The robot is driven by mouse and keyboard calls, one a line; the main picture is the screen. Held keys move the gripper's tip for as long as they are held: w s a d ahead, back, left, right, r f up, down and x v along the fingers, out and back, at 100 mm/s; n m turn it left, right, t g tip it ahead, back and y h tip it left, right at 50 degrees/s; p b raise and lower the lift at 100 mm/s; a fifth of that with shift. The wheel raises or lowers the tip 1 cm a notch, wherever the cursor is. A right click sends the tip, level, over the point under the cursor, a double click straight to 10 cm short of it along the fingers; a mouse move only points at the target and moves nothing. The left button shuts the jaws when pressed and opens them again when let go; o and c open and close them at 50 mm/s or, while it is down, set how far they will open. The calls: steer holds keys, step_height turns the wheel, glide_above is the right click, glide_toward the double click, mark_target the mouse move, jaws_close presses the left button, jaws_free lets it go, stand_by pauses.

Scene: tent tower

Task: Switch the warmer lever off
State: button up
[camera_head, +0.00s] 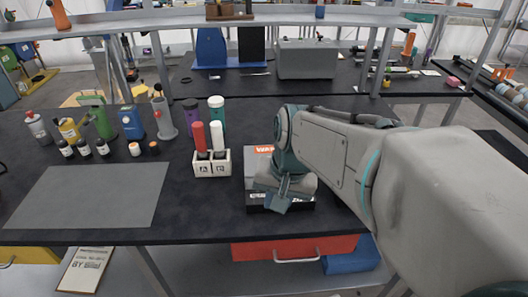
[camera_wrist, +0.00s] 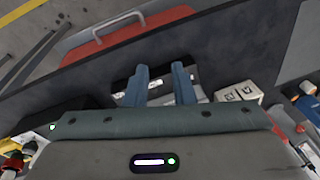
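The warmer (camera_head: 262,150) is a low grey box with red lettering on its top and a dark front edge, standing near the front of the dark bench. My arm and gripper hide much of it. My gripper (camera_head: 279,203) is over the warmer's front part, pointing down. In the wrist view my gripper (camera_wrist: 160,68) shows two blue fingers, parted, with part of the warmer (camera_wrist: 122,84) behind and between them. I cannot make out the lever in either view. I cannot tell whether the fingers touch the warmer.
A white two-slot holder (camera_head: 212,163) with a red and a white tube stands just left of the warmer. Bottles and small vials stand farther left, behind a grey mat (camera_head: 90,196). A red drawer (camera_head: 295,248) with a handle is below the bench's front edge.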

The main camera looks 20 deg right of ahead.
steer(key=w+d+r+m+y+p, duration=0.1)
steer(key=w+d+r+m+y, duration=0.15)
steer(key=d+m, duration=0.5)
steer(key=w+d+r+m+y+p, duration=0.1)
steer(key=w+d+r+m, duration=0.1)
steer(key=w+d+m, duration=0.5)
steer(key=a+f, duration=0.1)
steer(key=f, duration=0.3)
steer(key=a+f+m, duration=0.1)
steer(key=a+f, duration=0.1)
steer(key=f, duration=0.2)
steer(key=a+f+m, duration=0.1)
steer(key=a+f, duration=0.1)
steer(key=f, duration=0.2)
steer(key=shift+s+f+t+h, duration=0.1)
steer(key=shift+f+t+h, duration=0.15)
steer(key=shift+f+t, duration=0.05)
jaws_close()
